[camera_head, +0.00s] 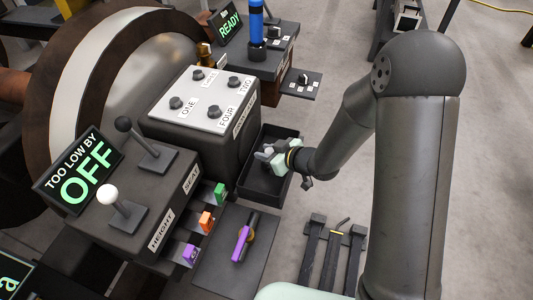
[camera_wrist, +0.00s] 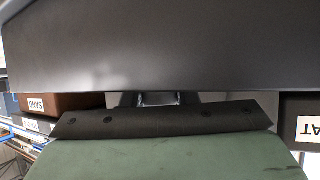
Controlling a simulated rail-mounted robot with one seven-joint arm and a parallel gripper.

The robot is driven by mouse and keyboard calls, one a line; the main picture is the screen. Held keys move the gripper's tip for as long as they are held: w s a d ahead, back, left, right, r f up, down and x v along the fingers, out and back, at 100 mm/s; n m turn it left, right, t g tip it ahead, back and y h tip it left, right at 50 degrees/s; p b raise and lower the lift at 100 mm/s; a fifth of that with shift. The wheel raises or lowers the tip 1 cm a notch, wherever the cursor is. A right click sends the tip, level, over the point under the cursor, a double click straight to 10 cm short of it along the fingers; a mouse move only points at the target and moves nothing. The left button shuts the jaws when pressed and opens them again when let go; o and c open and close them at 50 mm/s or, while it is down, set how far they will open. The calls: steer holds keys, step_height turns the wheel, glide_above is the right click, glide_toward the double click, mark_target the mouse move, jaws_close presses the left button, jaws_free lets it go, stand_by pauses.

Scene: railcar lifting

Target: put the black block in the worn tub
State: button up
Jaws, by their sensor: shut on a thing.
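My gripper (camera_head: 272,154), pale green with grey fingers, is over the open black tub (camera_head: 254,192) beside the console. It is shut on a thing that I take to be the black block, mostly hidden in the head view. In the wrist view a large dark flat face (camera_wrist: 160,45) fills the top, just beyond the dark strip and green part of my gripper. I cannot tell for sure whether this face is the block. No wear marks on the tub are clear at this size, and much of its inside is hidden.
A console with a white numbered panel (camera_head: 207,98) stands close left of the tub. Lever boxes (camera_head: 130,215) and small coloured blocks (camera_head: 206,221) are in front. A dark mat (camera_head: 215,265) holds a purple-handled thing (camera_head: 241,243). Black bars (camera_head: 333,255) lie nearer right.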

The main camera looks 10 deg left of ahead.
steer(key=shift+f, duration=0.25)
steer(key=o, duration=1)
steer(key=shift+r, duration=0.1)
